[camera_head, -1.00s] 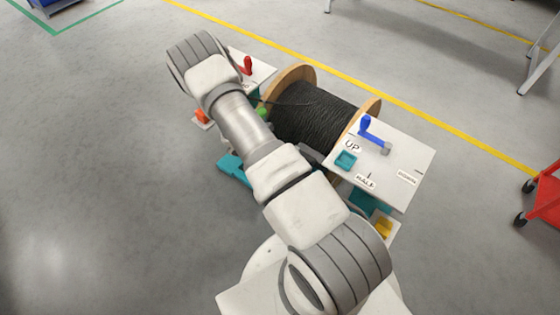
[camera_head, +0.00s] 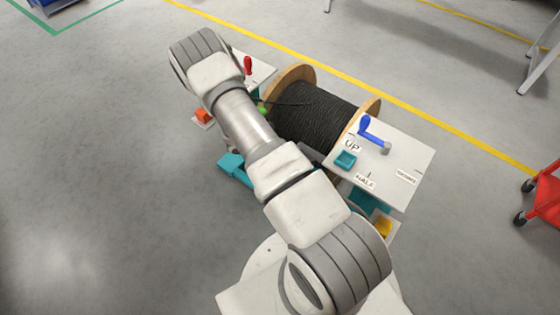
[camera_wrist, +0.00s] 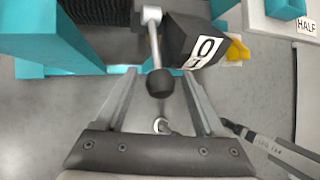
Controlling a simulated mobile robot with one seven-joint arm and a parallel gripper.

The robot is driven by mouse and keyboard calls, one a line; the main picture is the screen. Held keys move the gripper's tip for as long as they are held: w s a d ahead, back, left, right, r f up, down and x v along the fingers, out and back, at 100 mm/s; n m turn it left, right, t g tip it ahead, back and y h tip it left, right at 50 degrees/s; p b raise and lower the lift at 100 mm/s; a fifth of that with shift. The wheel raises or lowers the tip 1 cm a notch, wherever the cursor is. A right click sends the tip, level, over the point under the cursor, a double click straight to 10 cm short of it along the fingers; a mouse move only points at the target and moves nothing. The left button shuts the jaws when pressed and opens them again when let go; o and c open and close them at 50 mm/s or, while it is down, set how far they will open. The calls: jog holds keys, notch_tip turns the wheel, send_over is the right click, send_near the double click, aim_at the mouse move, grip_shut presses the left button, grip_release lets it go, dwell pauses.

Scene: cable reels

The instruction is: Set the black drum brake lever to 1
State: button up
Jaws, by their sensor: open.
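The brake lever (camera_wrist: 154,50) is a silver rod with a round black knob, seen in the wrist view. It hangs from a silver pivot at the top, with the knob toward my gripper. Beside it on the right is a black block with a white label plate (camera_wrist: 205,50) reading 0 and 1. The lever lies left of the plate. My gripper (camera_wrist: 160,82) is open, its fingers on either side of the knob with gaps showing. In the head view my arm hides the gripper and lever. The drum of black cable (camera_head: 315,115) has wooden flanges.
A teal frame part (camera_wrist: 65,35) stands close on the left of my gripper. A white panel (camera_head: 400,165) carries a blue lever (camera_head: 372,132) and UP and HALF labels. A red lever (camera_head: 248,66) stands beyond my arm. A red cart (camera_head: 545,195) is at far right.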

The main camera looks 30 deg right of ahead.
jog(key=p+v, duration=0.2)
jog(key=v, duration=1.5)
jog(key=shift+r, duration=0.2)
jog(key=shift+w+a, duration=0.1)
jog(key=s+r+m+t+y+p, duration=0.3)
jog(key=r+m, duration=0.8)
jog(key=r, duration=1.6)
jog(key=s+a+r+m+t+y+p, duration=0.1)
jog(key=s+a+r+m+y, duration=0.1)
jog(key=s+r+m, duration=0.3)
jog(key=s+a+r+m+t+y+p, duration=0.1)
jog(key=s+a+r+m+t+y, duration=0.1)
jog(key=s+r+m, duration=0.4)
jog(key=s+a+r, duration=0.1)
jog(key=s+r, duration=0.4)
jog(key=s, duration=0.1)
jog(key=shift+a, duration=0.35)
